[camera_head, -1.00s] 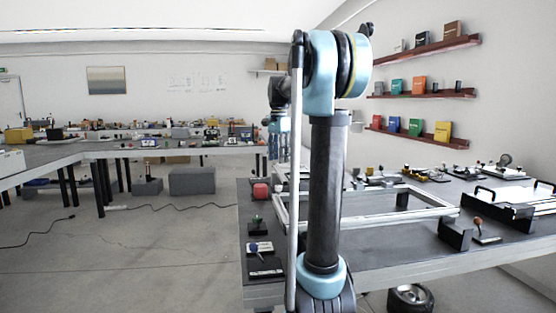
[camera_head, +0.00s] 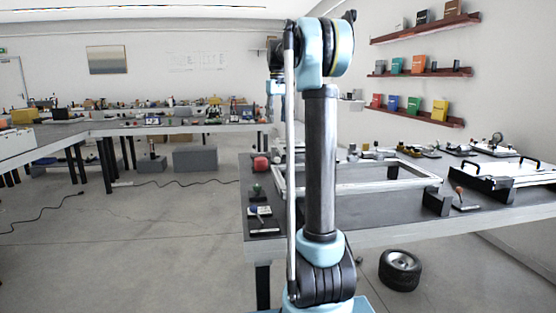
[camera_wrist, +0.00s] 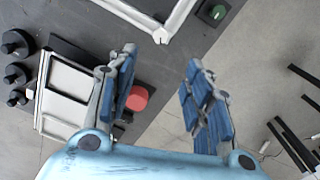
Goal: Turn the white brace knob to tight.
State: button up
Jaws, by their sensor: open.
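My gripper (camera_wrist: 162,72) is open and empty in the wrist view, its blue padded fingers spread above the corner of a dark table. In the head view my gripper (camera_head: 275,88) is small and partly hidden behind my arm. I cannot pick out a white brace knob for certain in either view. A white frame (camera_wrist: 140,15) lies on the table ahead of the fingers. It also shows in the head view (camera_head: 375,188). Several black knobs (camera_wrist: 17,43) stand at the left of the wrist view, beside a white-rimmed box (camera_wrist: 68,80).
A red round object (camera_wrist: 137,98) sits near the table edge, just beyond the left finger. A loose wheel (camera_head: 400,270) lies on the floor. Bare floor (camera_head: 150,235) is open left of the table.

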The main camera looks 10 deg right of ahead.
aim_at(277, 158)
jog(key=shift+n, duration=0.3)
notch_tip(277, 158, down, 17)
jog(key=shift+f, duration=0.15)
dwell(0.4)
jog(key=c, duration=1.1)
